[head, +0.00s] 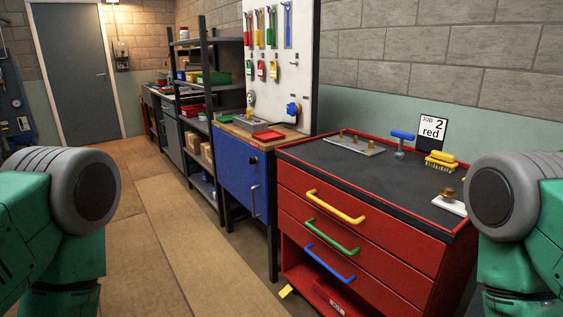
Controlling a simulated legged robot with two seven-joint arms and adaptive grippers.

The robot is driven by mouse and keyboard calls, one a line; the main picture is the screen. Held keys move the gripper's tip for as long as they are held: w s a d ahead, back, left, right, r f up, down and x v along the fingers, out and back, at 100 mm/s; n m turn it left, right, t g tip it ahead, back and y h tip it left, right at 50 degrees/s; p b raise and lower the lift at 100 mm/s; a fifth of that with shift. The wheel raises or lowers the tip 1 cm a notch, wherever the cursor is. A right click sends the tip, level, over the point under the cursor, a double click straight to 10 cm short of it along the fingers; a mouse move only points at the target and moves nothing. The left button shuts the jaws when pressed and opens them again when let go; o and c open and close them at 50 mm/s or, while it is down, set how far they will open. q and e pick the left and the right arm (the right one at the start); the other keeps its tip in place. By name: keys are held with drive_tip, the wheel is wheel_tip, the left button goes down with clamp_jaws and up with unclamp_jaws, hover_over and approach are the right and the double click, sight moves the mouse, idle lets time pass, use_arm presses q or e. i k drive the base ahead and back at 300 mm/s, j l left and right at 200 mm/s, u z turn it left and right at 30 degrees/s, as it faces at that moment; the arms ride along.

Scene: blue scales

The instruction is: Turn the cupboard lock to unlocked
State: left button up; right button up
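The blue cupboard (238,180) stands left of the red drawer cabinet, with its door closed. A small dark round lock (252,160) sits near the top of its door; it is too small to tell which way it is turned. A grey vertical handle (254,201) is below the lock. My green arms come in at the left and right edges, both well short of the cupboard. Neither gripper shows in the head view.
The red cabinet (318,236) has yellow, green and blue handles. The floor at left is clear.

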sight(252, 160)
drive_tip(key=i+j+z, duration=0.2)
drive_tip(key=z, duration=0.25)
drive_tip(key=i+j+z, duration=0.2)
drive_tip(key=j+z, duration=0.25)
drive_tip(key=i+j+z, duration=0.1)
drive_tip(key=j+z, duration=0.15)
drive_tip(key=z, duration=0.2)
